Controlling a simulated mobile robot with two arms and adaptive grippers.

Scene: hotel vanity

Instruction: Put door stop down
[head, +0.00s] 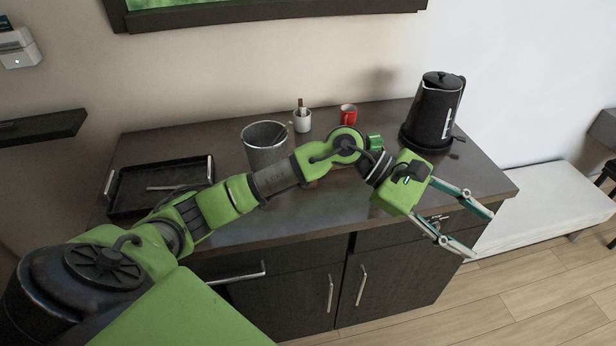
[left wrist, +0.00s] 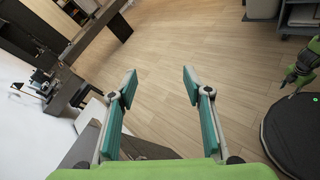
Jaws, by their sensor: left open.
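My left gripper (head: 483,236) is past the right front edge of the vanity, pointing right and down. In the left wrist view its two fingers (left wrist: 159,82) are spread apart with nothing between them, and wooden floor shows beyond. I cannot make out a door stop in either view. A green part of my other arm (left wrist: 302,66) shows small at the right edge of the left wrist view; its fingers are too small to read.
A low white bench (head: 545,205) stands at right. The floor (head: 520,300) in front is clear.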

